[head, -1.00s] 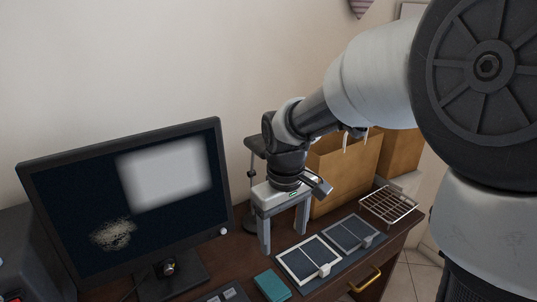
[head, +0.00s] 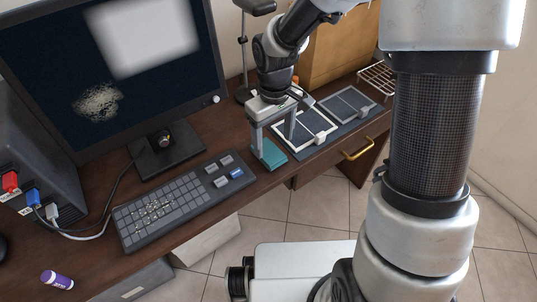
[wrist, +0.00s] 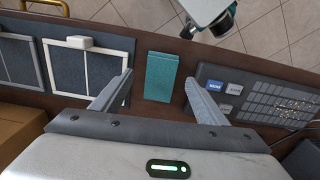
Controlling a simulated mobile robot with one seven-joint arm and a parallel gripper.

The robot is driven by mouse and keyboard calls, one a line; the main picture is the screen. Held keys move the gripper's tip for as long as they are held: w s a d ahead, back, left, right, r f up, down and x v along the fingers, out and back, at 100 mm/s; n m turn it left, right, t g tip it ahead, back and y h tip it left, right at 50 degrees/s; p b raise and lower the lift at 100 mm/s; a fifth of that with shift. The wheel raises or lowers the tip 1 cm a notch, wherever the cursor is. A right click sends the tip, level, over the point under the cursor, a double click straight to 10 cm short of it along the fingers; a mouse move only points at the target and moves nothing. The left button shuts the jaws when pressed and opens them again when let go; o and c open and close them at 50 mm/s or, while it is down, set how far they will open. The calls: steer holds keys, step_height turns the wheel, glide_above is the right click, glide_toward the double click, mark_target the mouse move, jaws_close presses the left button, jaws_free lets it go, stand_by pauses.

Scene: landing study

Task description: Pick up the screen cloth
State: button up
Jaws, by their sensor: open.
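The screen cloth looks to be a flat teal folded cloth (head: 272,156) lying on the dark wooden desk, between the keyboard and a framed panel. It also shows in the wrist view (wrist: 161,77), near the desk's front edge. My gripper (head: 275,146) is open and points down over the cloth. In the wrist view its two fingers (wrist: 160,86) stand apart, one on each side of the cloth, with a gap on both sides. Nothing is between the fingers but the cloth below. How high the fingertips are above the desk is hard to tell.
The keyboard (head: 182,198), with crumbs on it, lies left of the cloth. Two framed panels (head: 303,132) on a mat lie right. The monitor (head: 90,140) stands behind left.

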mark_target(271, 154)
steer(key=f, duration=0.1)
steer(key=f+b, duration=0.1)
steer(key=f, duration=0.3)
steer(key=shift+a+f+b, duration=0.1)
steer(key=shift+a+b, duration=0.15)
steer(key=shift+b, duration=0.1)
steer(key=c, duration=1.1)
